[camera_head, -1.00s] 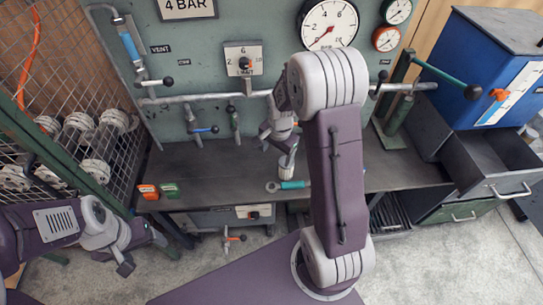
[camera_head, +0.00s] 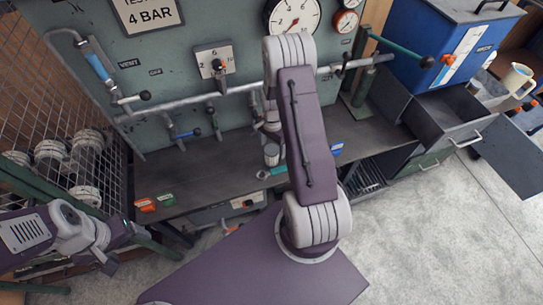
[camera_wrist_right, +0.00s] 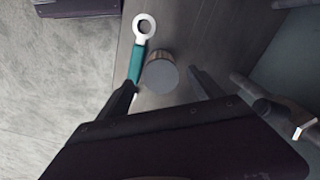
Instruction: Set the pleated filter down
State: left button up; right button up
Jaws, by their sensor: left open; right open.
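The pleated filter (camera_head: 271,154) stands upright on the dark workbench (camera_head: 215,175), a small pale cylinder. In the right wrist view it shows its round grey end (camera_wrist_right: 161,76), between and beyond the fingers. My right gripper (camera_head: 270,132) is just above the filter in the head view, partly hidden by my right arm. Its two dark fingers (camera_wrist_right: 165,88) are spread apart in the wrist view, with nothing clamped between them. My left gripper (camera_head: 108,262) is low at the left, away from the bench top and the filter; it is open.
A teal-handled ring wrench (camera_head: 279,170) lies close beside the filter. Orange (camera_head: 146,205) and green (camera_head: 166,200) blocks sit at the bench's left front. Pipes and valves line the back panel. An open drawer (camera_head: 447,120) is at right. Bench left of the filter is clear.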

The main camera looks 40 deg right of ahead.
notch_tip(320, 180, down, 5)
jog(key=shift+w+a+f, duration=0.1)
jog(key=shift+a, duration=0.05)
grip_shut()
jog(key=shift+r, duration=2.35)
jog(key=s+d+r, duration=0.6)
jog(key=s+d, duration=0.1)
jog(key=d, duration=0.2)
jog(key=shift+d+r, duration=0.2)
jog(key=shift+r, duration=0.05)
